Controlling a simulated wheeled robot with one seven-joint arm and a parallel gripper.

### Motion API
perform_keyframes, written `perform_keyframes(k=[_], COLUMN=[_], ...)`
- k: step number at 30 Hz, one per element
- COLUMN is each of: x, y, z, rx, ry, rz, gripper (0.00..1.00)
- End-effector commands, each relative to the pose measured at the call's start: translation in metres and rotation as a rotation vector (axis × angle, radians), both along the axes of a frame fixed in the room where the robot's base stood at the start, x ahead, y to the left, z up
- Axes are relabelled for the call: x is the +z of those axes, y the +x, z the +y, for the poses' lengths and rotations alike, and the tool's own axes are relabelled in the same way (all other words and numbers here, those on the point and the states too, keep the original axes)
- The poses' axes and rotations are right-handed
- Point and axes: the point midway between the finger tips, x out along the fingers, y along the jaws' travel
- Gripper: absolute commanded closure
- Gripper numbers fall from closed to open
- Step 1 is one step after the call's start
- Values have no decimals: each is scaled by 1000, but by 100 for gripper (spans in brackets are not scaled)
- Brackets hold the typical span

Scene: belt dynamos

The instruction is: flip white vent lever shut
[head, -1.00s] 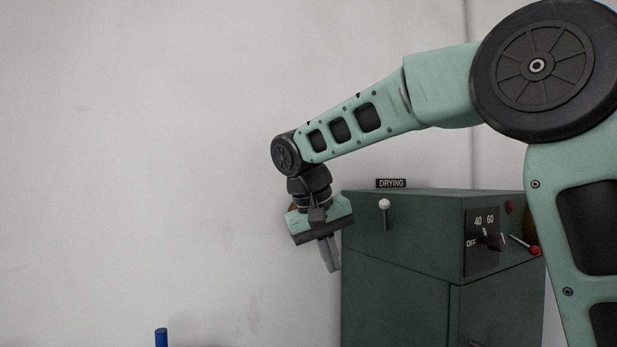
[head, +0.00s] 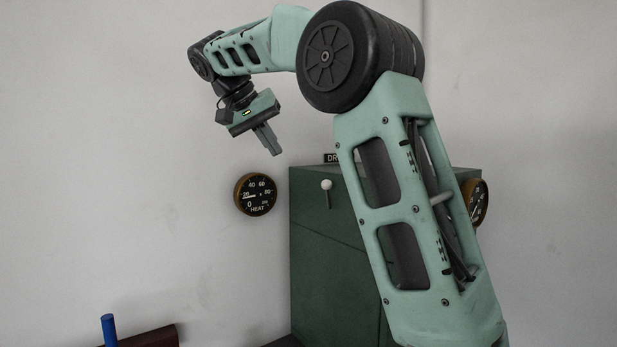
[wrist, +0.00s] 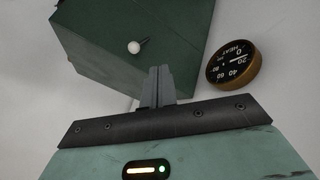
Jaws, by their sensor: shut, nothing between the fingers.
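The white-knobbed lever (head: 327,186) stands on the left face of the green cabinet (head: 310,260), its knob up at the top of a short stem. It also shows in the wrist view (wrist: 135,47), just beyond and left of my fingertips. My gripper (head: 273,150) is shut and empty, in the air up and to the left of the lever, apart from it. In the wrist view the closed fingers (wrist: 159,75) point toward the cabinet and touch nothing that I can see.
A round HEAT gauge (head: 255,194) is on the wall left of the cabinet; a second gauge (head: 478,203) is at its right. My arm hides much of the cabinet's front and its sign. A blue post (head: 109,329) and a dark red block (head: 152,338) are low left.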

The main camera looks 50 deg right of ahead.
Motion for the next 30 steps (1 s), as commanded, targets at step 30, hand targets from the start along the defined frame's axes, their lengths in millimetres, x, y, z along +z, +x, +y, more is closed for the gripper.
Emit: perform_keyframes(k=[30], x=[-78], y=[-40], z=[-83], rx=[2], ry=[1], rz=[-1], gripper=[100])
